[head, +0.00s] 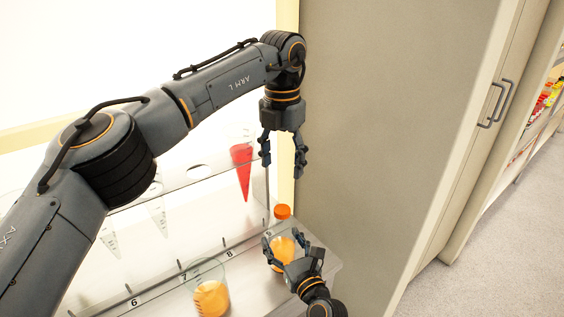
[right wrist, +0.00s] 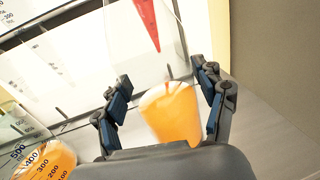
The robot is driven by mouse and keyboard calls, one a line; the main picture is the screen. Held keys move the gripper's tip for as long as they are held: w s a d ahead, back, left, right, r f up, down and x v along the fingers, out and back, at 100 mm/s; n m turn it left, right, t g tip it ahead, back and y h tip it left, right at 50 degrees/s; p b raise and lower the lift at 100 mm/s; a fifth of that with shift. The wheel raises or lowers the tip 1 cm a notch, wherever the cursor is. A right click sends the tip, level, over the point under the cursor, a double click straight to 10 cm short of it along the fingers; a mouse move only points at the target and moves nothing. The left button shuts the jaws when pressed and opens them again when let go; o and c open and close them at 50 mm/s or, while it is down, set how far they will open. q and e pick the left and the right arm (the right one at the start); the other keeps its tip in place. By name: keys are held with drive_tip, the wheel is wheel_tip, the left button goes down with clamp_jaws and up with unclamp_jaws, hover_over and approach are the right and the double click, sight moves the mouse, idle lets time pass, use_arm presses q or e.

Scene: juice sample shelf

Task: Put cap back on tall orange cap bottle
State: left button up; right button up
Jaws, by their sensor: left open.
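The bottle with orange juice (head: 283,256) stands upright near the right end of the shelf. An orange cap (head: 282,211) shows at its top in the head view; I cannot tell whether it is seated. My left gripper (head: 283,160) is open and empty, pointing down above the cap and apart from it. My right gripper (head: 283,240) has its fingers on either side of the bottle. In the right wrist view the bottle (right wrist: 172,115) lies between the fingers, and the cap cannot be made out. I cannot tell whether the fingers touch the bottle.
A flask with orange juice (head: 211,298) stands left of the bottle. A red cone-shaped tube (head: 242,170) hangs in the clear upper rack behind. A grey cabinet side (head: 385,110) stands close on the right. Numbered marks run along the shelf.

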drive_tip(key=shift+o, duration=0.8)
drive_tip(key=shift+s+d, duration=0.15)
drive_tip(key=shift+s, duration=0.25)
drive_tip(key=v, duration=1.1)
